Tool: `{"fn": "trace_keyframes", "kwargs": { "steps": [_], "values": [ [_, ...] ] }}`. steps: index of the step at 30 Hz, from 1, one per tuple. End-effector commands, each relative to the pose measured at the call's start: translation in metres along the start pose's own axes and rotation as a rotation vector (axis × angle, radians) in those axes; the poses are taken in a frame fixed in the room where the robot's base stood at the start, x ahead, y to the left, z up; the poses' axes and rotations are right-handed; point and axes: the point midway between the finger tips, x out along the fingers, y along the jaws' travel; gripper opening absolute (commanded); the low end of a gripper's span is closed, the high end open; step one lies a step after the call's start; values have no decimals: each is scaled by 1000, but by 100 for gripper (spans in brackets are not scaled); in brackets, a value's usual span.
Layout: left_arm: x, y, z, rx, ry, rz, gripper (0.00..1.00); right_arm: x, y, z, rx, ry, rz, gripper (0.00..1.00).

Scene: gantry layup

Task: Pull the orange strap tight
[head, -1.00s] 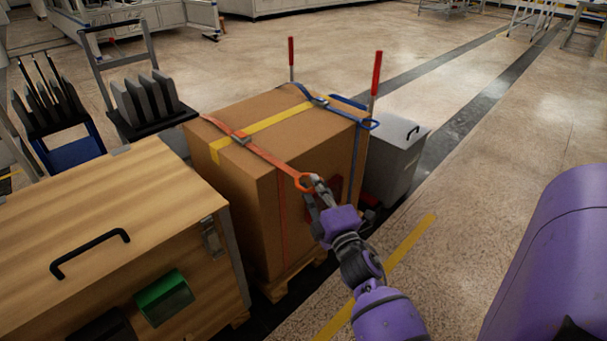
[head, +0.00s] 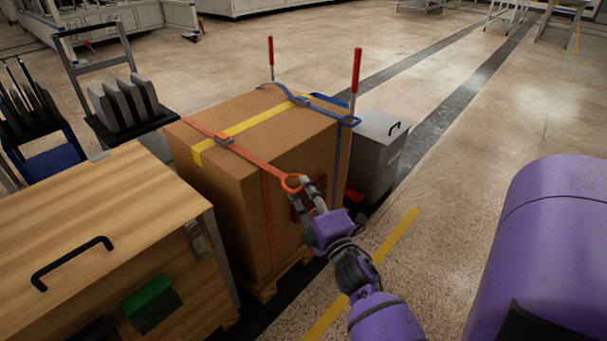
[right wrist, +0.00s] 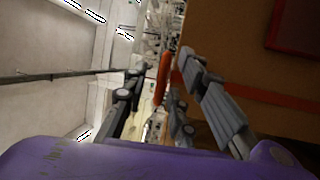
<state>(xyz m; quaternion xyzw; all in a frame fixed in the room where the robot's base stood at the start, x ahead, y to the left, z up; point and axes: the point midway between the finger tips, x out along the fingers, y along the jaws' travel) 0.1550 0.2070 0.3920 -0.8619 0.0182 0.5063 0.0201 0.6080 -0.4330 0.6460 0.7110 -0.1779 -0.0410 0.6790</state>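The orange strap (head: 255,160) runs over the top of a large cardboard box (head: 222,190), through a buckle (head: 223,139), to an orange pull ring (head: 291,184) at the box's near top edge. An orange length also hangs down the box's side. My right gripper (head: 309,190) is at the ring, its fingers apart. In the right wrist view the ring (right wrist: 162,77) shows edge-on between the spread fingers (right wrist: 158,78), with a gap to the left finger; I cannot tell whether it touches the right one. My left gripper is out of view.
A blue strap (head: 290,93) with a blue ring (head: 349,121) and two red-topped posts (head: 356,70) are at the box's far side. A wooden case (head: 100,215) stands at left, a grey case (head: 376,150) behind. The floor at right has open room.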

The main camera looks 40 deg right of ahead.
Motion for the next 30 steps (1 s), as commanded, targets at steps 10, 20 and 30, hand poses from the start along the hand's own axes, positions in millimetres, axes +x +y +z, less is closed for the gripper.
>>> {"fn": "trace_keyframes", "kwargs": {
  "steps": [10,20,30],
  "values": [
    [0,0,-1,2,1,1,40,-75,0,1,2,-3,-2,25],
    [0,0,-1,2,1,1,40,-104,1,0,1,-1,2,25],
    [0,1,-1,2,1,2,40,-104,1,1,0,-1,2,25]
  ]
}}
